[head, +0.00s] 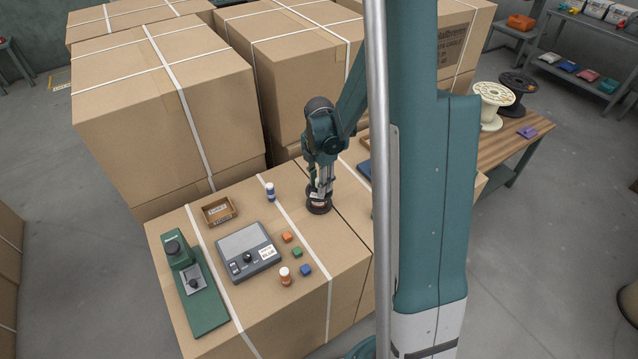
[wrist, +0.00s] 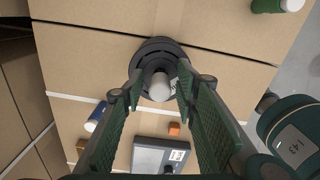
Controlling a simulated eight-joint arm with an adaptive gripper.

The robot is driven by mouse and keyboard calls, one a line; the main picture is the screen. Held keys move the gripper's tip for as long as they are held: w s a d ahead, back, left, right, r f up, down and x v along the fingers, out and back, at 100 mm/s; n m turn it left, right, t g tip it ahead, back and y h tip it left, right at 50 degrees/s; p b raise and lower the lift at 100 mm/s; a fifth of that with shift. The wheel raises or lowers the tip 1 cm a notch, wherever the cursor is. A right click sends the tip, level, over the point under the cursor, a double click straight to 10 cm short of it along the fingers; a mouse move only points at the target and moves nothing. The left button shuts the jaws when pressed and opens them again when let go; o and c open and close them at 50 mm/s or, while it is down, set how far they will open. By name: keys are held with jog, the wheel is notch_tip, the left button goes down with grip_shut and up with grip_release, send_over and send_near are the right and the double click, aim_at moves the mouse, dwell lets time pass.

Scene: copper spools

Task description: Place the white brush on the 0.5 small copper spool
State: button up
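A dark, round small spool (head: 319,208) stands on the cardboard box top, directly below my gripper (head: 320,191). In the wrist view the spool's dark flange (wrist: 157,46) surrounds a pale, rounded upright piece (wrist: 159,88), which looks like the white brush seen end-on. I cannot tell whether this piece rests on the spool. My gripper's fingers (wrist: 159,85) stand on either side of it, with a visible gap at each side. The spool's 0.5 marking is not readable; a pale label shows partly behind the right finger.
Nearer lie orange (head: 287,237), green (head: 297,252) and blue (head: 306,270) blocks and an orange bottle (head: 285,277). Tall cartons (head: 160,110) rise behind.

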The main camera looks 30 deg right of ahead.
aim_at(318, 181)
jog(key=shift+r, duration=0.1)
notch_tip(318, 181, up, 12)
jog(key=p, duration=0.1)
dwell(0.9)
jog(key=shift+r, duration=0.1)
dwell(0.4)
jog(key=s+a+r+m+t, duration=0.3)
jog(key=s+a+r+m, duration=0.6)
jog(key=a+r, duration=0.35)
jog(key=s+a+r+m+t, duration=0.4)
jog(key=s+a+m, duration=0.4)
jog(key=s+m, duration=0.2)
jog(key=shift+s+a+r+m, duration=0.15)
jog(key=shift+s+a+m, duration=0.2)
jog(key=shift+s, duration=0.5)
jog(key=shift+d, duration=0.1)
